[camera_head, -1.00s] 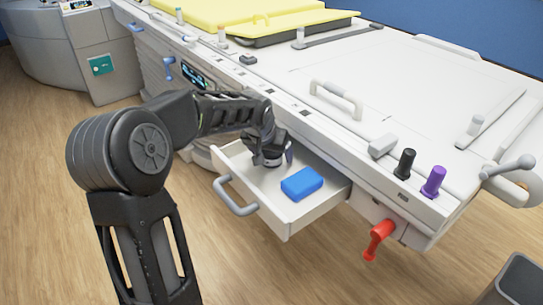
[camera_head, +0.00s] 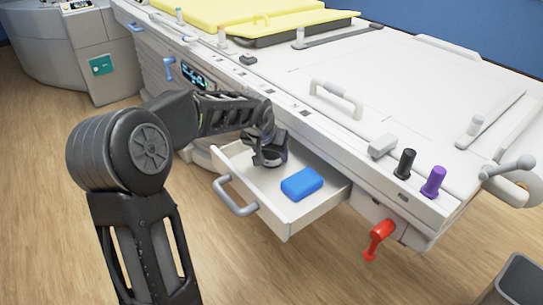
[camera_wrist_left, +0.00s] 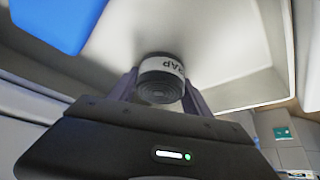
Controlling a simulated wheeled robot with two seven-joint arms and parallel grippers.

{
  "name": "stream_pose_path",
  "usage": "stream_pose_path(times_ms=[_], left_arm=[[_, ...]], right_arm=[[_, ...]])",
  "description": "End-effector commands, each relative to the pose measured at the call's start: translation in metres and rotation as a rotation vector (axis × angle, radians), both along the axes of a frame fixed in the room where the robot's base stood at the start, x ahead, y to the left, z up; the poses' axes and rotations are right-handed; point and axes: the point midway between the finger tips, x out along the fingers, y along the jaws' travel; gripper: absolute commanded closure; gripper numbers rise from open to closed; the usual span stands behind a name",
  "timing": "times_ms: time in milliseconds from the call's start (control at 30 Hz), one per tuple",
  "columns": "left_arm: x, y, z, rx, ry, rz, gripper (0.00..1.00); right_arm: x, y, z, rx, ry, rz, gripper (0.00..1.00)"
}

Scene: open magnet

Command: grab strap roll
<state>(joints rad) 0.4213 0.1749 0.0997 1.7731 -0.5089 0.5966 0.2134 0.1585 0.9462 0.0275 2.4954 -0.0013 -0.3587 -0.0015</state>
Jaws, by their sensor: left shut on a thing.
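The strap roll (camera_wrist_left: 162,80) is a dark coiled roll with a white band printed with letters, seen in the left wrist view between my fingers. My left gripper (camera_head: 270,160) reaches down into the open white drawer (camera_head: 297,222) and is shut on the roll. In the head view the gripper hides most of the roll. A blue block (camera_head: 302,184) lies in the drawer to the right of the gripper; its blue surface also fills the upper left of the left wrist view (camera_wrist_left: 60,18). My right gripper is not in view.
The drawer has a grey handle (camera_head: 235,198) at its front and hangs under the white table (camera_head: 400,100). A red lever (camera_head: 379,238) sticks out right of the drawer. Black (camera_head: 405,162) and purple (camera_head: 433,181) knobs stand on the table edge.

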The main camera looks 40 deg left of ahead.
Motion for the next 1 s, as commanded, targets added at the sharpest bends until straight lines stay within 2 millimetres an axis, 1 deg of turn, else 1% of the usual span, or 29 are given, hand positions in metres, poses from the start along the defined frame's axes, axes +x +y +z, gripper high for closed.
stream_pose_path(times_ms=[267, 367, 467, 667, 700, 900, 1000], left_arm=[[0.000, 0.000, 0.003, 0.000, -0.001, 0.000, 0.84], [0.000, 0.000, 0.011, 0.001, -0.002, 0.000, 0.84], [0.001, 0.000, 0.026, 0.000, -0.003, 0.001, 0.84], [0.001, 0.000, 0.072, 0.000, -0.005, 0.000, 0.84], [0.001, 0.000, 0.083, 0.001, -0.006, 0.001, 0.84], [0.001, 0.000, 0.136, 0.001, -0.005, 0.000, 0.84], [0.001, 0.000, 0.156, 0.000, -0.003, 0.000, 0.84]], right_arm=[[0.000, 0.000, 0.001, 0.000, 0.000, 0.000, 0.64], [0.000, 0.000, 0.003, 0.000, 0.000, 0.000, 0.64], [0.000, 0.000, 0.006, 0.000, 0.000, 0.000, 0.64], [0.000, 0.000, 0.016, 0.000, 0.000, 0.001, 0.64], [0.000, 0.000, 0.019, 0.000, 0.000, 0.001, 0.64], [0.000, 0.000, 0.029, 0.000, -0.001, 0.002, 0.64], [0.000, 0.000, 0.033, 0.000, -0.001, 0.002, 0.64]])
